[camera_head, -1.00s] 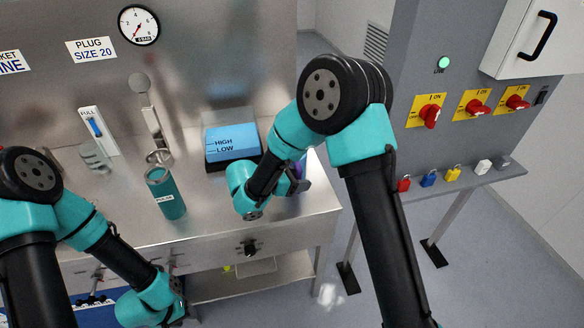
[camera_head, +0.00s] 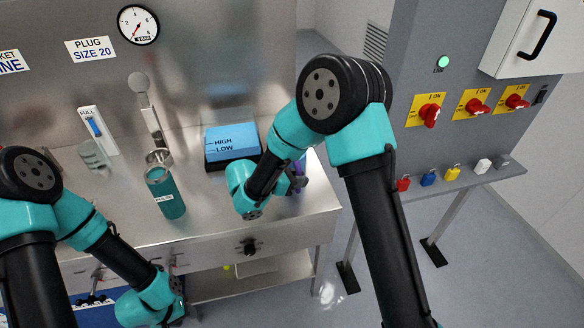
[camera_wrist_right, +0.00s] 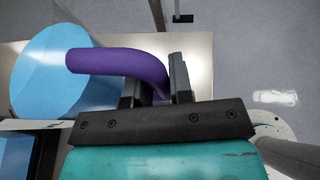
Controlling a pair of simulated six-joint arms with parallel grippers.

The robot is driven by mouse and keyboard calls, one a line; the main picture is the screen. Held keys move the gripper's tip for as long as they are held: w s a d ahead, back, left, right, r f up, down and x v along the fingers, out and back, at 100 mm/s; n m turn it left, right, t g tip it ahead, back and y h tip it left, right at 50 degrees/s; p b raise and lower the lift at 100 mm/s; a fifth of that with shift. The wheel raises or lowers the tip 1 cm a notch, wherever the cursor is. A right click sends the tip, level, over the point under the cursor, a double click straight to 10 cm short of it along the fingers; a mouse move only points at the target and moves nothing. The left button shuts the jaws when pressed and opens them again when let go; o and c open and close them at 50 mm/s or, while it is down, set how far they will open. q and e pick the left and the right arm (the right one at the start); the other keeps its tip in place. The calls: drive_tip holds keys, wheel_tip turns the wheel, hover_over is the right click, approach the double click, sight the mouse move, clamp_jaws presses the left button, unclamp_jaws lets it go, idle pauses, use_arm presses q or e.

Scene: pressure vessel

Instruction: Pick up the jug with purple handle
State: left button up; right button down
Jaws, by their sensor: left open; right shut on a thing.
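The jug has a light blue round body (camera_wrist_right: 50,75) and a purple handle (camera_wrist_right: 115,62), both seen in the right wrist view. My right gripper (camera_wrist_right: 155,88) is shut on the lower, bent end of the handle, with one finger on each side. In the head view my right gripper (camera_head: 298,184) is at the right end of the steel bench, and my own arm hides most of the jug; a bit of purple (camera_head: 301,165) shows. My left arm is at the lower left of the head view; its gripper is not visible there.
A blue block marked HIGH and LOW (camera_head: 231,142) sits on a dark tray left of the jug. A teal labelled cylinder (camera_head: 165,195) stands mid-bench (camera_head: 215,222). A panel with red switches (camera_head: 430,112) and a shelf of padlocks (camera_head: 428,178) stand to the right.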

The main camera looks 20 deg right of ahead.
sight(299, 168)
drive_tip(key=shift+r, duration=0.8)
wheel_tip(299, 168, up, 2)
drive_tip(key=shift+s+a+r, duration=0.1)
drive_tip(key=s+a, duration=0.2)
drive_tip(key=s, duration=0.5)
drive_tip(key=s+a+r, duration=0.1)
drive_tip(key=s+a, duration=0.1)
drive_tip(key=s, duration=0.6)
drive_tip(key=shift+a, duration=0.4)
drive_tip(key=shift+r, duration=0.1)
